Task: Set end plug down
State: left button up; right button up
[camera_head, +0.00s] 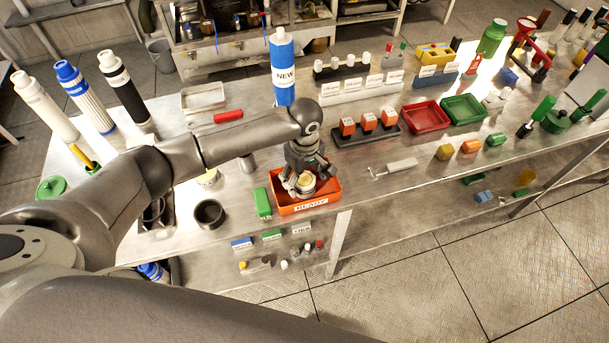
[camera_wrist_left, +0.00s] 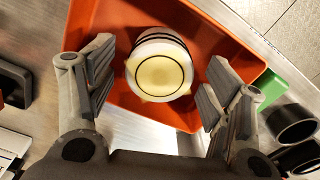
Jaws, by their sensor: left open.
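The end plug (camera_head: 305,183) is a short pale cylinder with a cream top and dark rings. It sits inside the orange tray (camera_head: 308,207) labelled READY. In the left wrist view the end plug (camera_wrist_left: 159,70) lies between the open fingers, with a visible space on both sides. My left gripper (camera_head: 304,175) is over the tray, pointing down, and is open around the plug without closing on it. It also shows in the left wrist view (camera_wrist_left: 156,85). Part of the plug is hidden behind the fingers in the head view. My right gripper is not in view.
A green block (camera_head: 262,203) stands just left of the tray, and a dark ring (camera_head: 209,214) lies farther left. A blue-and-white NEW cartridge (camera_head: 283,70) stands behind. A rack of orange-topped pieces (camera_head: 366,134) is at the right. Bare table lies right of the tray.

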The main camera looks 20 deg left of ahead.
aim_at(305, 179)
pick_arm(q)
jog(key=shift+r, duration=0.1)
notch_tip(305, 179, up, 12)
jog(key=b, duration=0.2)
jog(key=shift+b, duration=0.35)
